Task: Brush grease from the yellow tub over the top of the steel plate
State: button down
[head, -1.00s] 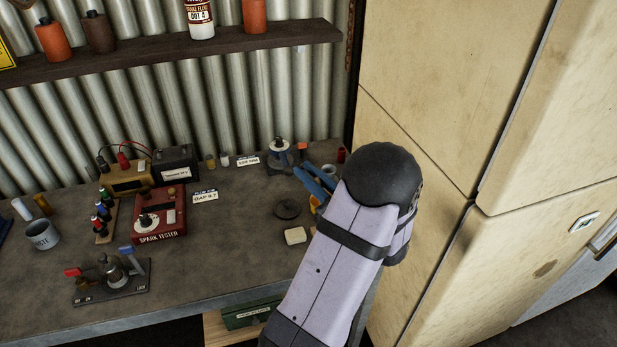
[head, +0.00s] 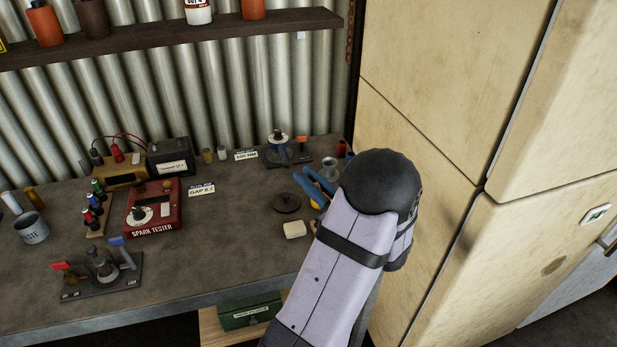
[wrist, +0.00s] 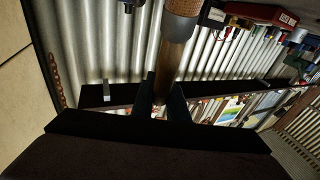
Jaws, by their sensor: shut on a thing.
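In the wrist view, my gripper (wrist: 160,97) is shut on a brown wooden handle (wrist: 168,62). A grey metal collar and a tan end show at the top edge; it looks like a brush, but its tip is cut off. In the head view my arm hides the gripper. A small yellow patch (head: 316,204) shows beside the arm, by a blue-handled tool; I cannot tell whether it is the yellow tub. I cannot make out the steel plate in either view.
A dark round disc (head: 287,202) and a pale block (head: 294,230) lie left of my arm. A red spark tester (head: 154,208) and a lever fixture (head: 102,268) stand farther left. The bench middle (head: 230,240) is clear. A tan cabinet (head: 430,120) stands close on the right.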

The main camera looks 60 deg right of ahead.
jog(key=shift+s+d+f+b, duration=0.9)
jog(key=shift+s+d+f, duration=0.5)
jog(key=shift+s+d, duration=1)
jog(key=shift+w+a+p, duration=0.5)
jog(key=shift+w+a, duration=1.95)
notch_tip(320, 180, up, 8)
jog(key=p, duration=0.5)
jog(key=shift+p, duration=0.4)
